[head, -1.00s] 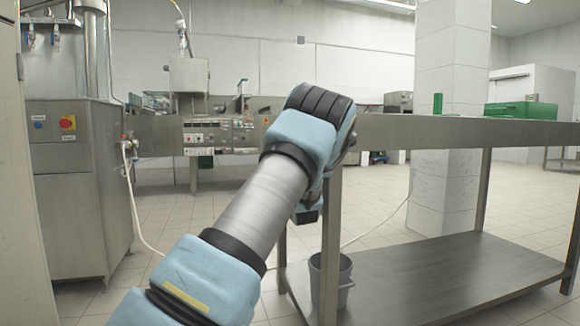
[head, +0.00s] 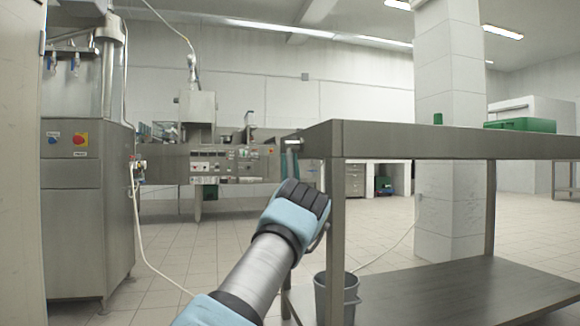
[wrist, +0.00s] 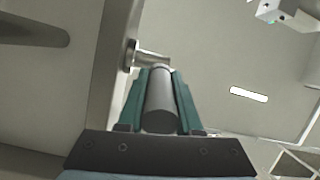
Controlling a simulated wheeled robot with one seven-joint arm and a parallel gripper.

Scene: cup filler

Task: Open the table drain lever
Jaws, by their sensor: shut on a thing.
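The drain lever is a metal stub (wrist: 152,57) coming out of a grey metal wall, with a dark grey cylindrical handle (wrist: 160,100). In the wrist view the handle lies lengthwise between the two teal fingers of my gripper (wrist: 160,82), which are shut on it. In the head view my wrist is below the near left corner of the steel table (head: 440,142). A small metal piece (head: 291,147) shows at that corner, probably the lever.
A green box (head: 528,125) and a small green cylinder (head: 438,118) are on the table. A steel machine (head: 85,215) stands at left; open floor lies between.

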